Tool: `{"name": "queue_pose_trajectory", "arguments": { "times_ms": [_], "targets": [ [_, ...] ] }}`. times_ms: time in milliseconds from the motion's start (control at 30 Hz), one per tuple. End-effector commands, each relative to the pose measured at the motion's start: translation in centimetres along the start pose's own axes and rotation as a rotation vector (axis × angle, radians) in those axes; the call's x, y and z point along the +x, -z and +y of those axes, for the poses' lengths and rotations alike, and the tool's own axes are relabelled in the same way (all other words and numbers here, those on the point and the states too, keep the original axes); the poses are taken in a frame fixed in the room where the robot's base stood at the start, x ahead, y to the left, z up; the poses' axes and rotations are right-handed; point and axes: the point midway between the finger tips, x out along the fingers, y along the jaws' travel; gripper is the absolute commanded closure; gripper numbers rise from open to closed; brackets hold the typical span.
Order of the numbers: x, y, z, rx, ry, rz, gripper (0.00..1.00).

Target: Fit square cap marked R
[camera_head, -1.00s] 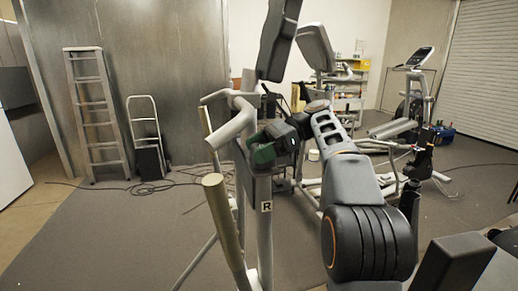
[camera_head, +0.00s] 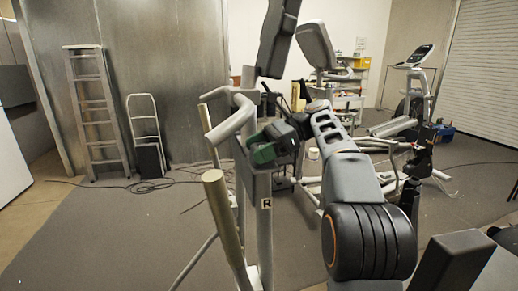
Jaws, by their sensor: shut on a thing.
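My gripper (camera_head: 264,150) is at the top of this post, just above the label. Dark and green parts show there, and I cannot tell clearly which are jaws and which is the cap. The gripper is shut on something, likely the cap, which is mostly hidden. Whether it touches the post's end cannot be told.
A tan-gripped handle (camera_head: 222,205) rises left of the post, and a grey curved bar (camera_head: 230,124) is close to my gripper. A dark panel (camera_head: 278,38) hangs above. A ladder (camera_head: 95,110) and folded steps (camera_head: 146,130) stand behind left. Floor at left is mostly clear.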

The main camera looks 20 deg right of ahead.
Motion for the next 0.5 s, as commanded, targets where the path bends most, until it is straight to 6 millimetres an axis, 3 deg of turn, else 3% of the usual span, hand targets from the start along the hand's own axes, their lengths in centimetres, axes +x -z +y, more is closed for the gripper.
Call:
{"name": "queue_pose_trajectory", "arguments": {
  "times_ms": [300, 500],
  "targets": [
    [0.05, 0.17, -0.02, 0.004, -0.003, 0.001, 0.01],
    [0.04, 0.14, -0.02, 0.003, -0.002, 0.001, 0.00]
  ]
}}
